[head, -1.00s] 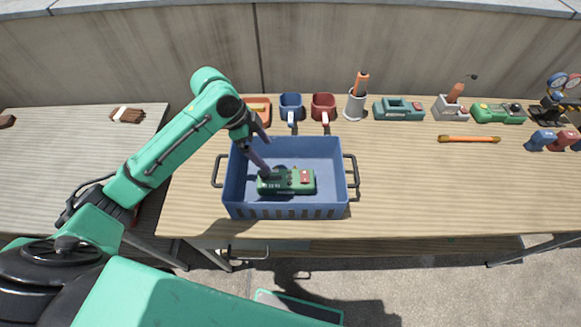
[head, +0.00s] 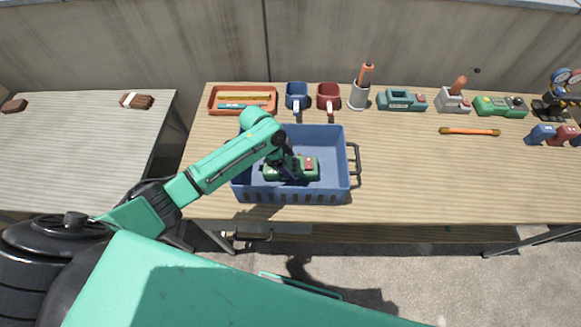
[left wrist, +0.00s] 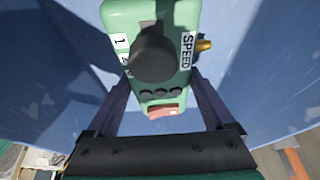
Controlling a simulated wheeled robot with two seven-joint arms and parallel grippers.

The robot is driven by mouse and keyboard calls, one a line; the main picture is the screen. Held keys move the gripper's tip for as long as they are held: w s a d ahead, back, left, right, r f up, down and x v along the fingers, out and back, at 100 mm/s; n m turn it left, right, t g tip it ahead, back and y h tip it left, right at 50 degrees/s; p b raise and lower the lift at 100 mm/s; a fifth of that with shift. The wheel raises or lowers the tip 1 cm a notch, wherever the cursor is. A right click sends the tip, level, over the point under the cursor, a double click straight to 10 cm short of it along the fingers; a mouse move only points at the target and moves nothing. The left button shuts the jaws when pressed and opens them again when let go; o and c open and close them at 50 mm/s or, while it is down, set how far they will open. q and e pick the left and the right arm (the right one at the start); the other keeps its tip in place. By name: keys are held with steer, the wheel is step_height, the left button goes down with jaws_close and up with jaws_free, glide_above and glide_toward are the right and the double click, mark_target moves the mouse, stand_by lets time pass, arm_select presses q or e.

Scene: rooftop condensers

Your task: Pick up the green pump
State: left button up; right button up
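A green pump (head: 306,168) with a red button lies in the blue crate (head: 318,196) on the table. In the left wrist view the pump (left wrist: 160,75) shows a large dark knob, a SPEED label, several small black buttons and a red button. My left gripper (head: 288,170) reaches down into the crate at the pump. In the left wrist view its two fingers (left wrist: 160,88) stand apart, one on each side of the pump; I see no clear grip. The arm hides part of the pump in the head view. My right gripper is not in view.
Behind the crate stand an orange tray (head: 243,99), a blue mug (head: 297,97), a red mug (head: 329,98) and a grey cup (head: 359,96). Further right are a teal device (head: 401,100) and another green device (head: 500,106). The table front right of the crate is clear.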

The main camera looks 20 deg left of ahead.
arm_select(q)
steer(key=c, duration=1)
steer(key=shift+r, duration=0.1)
jaws_close()
steer(key=shift+w+r, duration=0.1)
